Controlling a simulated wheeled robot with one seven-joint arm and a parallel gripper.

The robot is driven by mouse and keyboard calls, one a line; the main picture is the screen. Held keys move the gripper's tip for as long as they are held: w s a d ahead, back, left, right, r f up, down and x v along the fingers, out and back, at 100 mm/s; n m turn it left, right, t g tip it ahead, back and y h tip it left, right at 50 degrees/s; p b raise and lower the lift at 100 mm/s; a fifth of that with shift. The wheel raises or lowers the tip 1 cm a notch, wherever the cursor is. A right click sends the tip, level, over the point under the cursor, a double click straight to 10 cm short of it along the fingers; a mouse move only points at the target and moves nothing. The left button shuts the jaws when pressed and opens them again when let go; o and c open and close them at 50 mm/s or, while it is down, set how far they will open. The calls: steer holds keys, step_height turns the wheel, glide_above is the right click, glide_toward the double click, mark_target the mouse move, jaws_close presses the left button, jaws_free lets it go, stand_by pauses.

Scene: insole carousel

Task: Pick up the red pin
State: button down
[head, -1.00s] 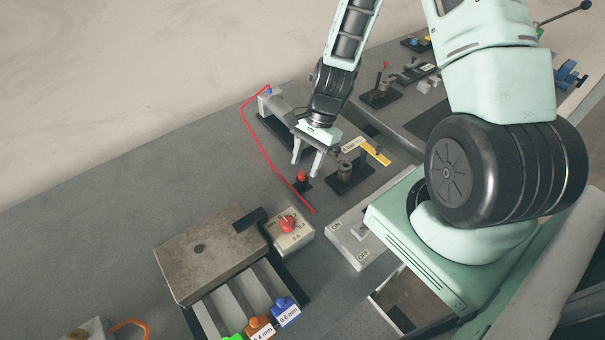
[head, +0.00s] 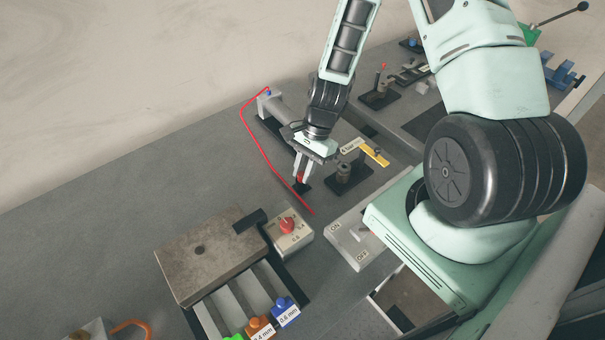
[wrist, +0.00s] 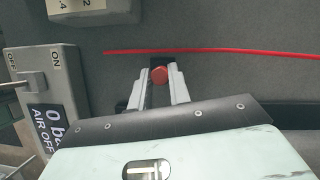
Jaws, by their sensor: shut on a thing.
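The red pin (head: 301,178) has a round red head and stands at a small dark base (head: 303,188) on the grey bench. In the wrist view its red head (wrist: 159,75) shows between the two fingertips. My gripper (head: 302,175) points down over the base with its fingers closed in on the pin. It also shows in the wrist view (wrist: 159,84), shut on the pin. The fingers hide part of the pin, and I cannot tell whether it is raised from the base.
A red cable (head: 262,146) runs along the bench left of my gripper. A dark stand with a metal post (head: 346,175) is close on the right. A red-knob box (head: 290,230) and an ON/OFF switch box (head: 345,240) lie in front. The bench at left is clear.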

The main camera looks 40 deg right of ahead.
mark_target(303, 173)
steer(key=shift+r, duration=0.1)
step_height(303, 173, up, 10)
steer(key=b, duration=0.1)
steer(key=shift+b, duration=0.35)
steer(key=shift+s, duration=0.1)
stand_by(0.4)
